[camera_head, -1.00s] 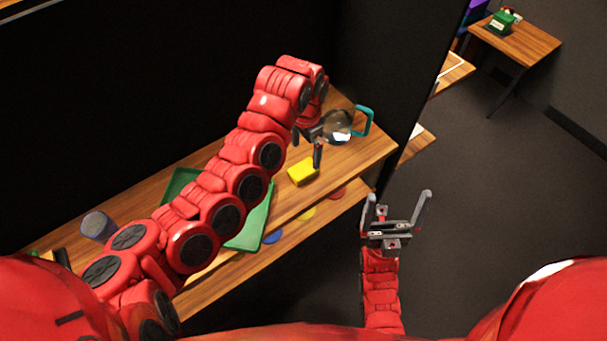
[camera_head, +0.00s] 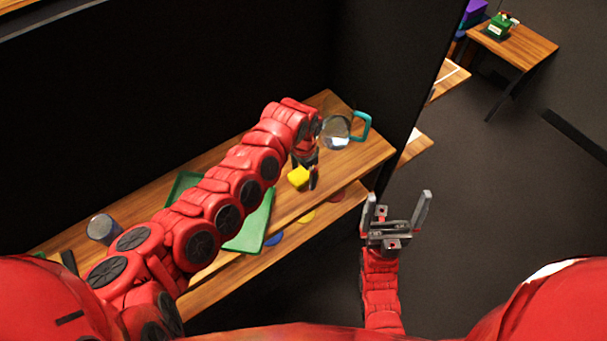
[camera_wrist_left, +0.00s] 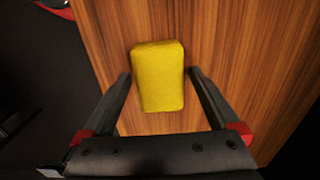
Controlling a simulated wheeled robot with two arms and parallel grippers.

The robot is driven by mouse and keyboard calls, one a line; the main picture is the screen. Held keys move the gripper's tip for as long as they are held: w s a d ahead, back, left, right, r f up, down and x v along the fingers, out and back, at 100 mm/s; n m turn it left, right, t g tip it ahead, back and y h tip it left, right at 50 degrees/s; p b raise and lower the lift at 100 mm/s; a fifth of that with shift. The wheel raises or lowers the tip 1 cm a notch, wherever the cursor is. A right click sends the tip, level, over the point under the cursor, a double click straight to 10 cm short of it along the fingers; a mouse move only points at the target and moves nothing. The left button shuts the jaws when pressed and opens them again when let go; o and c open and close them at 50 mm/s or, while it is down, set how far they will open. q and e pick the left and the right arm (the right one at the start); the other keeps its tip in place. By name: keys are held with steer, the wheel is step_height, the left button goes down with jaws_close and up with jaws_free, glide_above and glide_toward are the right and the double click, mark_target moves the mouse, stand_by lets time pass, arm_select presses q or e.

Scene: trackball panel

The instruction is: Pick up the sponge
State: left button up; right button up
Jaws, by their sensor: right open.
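The yellow sponge (camera_head: 299,177) lies on the wooden shelf (camera_head: 345,163), near its front edge. In the left wrist view the sponge (camera_wrist_left: 158,77) lies between the tips of my left gripper (camera_wrist_left: 160,75), with a gap on each side. My left gripper (camera_head: 304,172) is open, and in the head view it is over the sponge and partly covers it. My right gripper (camera_head: 397,212) is open and empty, out over the dark floor to the right of the shelf.
A green tray (camera_head: 253,228) lies on the shelf, partly hidden behind my left arm. A clear round vessel with a teal handle (camera_head: 337,132) stands just beyond the sponge. A grey cylinder (camera_head: 101,228) is at the far left. A dark wall (camera_head: 200,80) runs behind.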

mark_target(304, 174)
arm_select(q)
steer(key=c, duration=1.2)
steer(key=shift+r, duration=0.15)
steer(key=shift+r+b, duration=0.4)
steer(key=shift+r, duration=0.2)
step_height(304, 174, up, 3)
steer(key=shift+s+d+f, duration=0.1)
steer(key=shift+f, duration=0.1)
steer(key=s+p, duration=0.1)
steer(key=p, duration=0.1)
steer(key=s+p, duration=0.2)
steer(key=p, duration=0.1)
steer(key=s+d+p, duration=0.1)
steer(key=s+p, duration=0.1)
steer(key=p, duration=0.1)
steer(key=shift+s+r, duration=0.1)
steer(key=shift+r, duration=0.15)
steer(key=s, duration=0.7)
steer(key=s+d, duration=0.1)
steer(key=s, duration=0.2)
steer(key=shift+s+r, duration=0.2)
steer(key=shift+s, duration=0.05)
